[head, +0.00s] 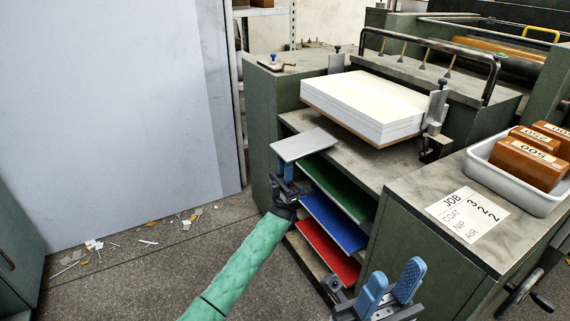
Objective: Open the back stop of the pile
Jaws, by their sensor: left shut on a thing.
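The pile (365,103) is a thick stack of white sheets on a brown board, on the feeder. A grey metal stop with a black knob (336,64) stands upright at its far left edge. A second grey stop with a knob (437,108) stands against its right corner. No label tells which is the back stop. My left gripper (284,168), on the green-sleeved arm, is below and left of the pile, shut on the near edge of a light grey plate (304,145). My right gripper (394,272) is at the bottom, its blue fingers apart and empty.
Green (335,188), blue (334,222) and red (328,252) boards lie in the shelves below. A black rail (425,57) arches behind the pile. On the right counter are a job card (466,214) and a white tray (480,168) of brown blocks. Scraps litter the left floor.

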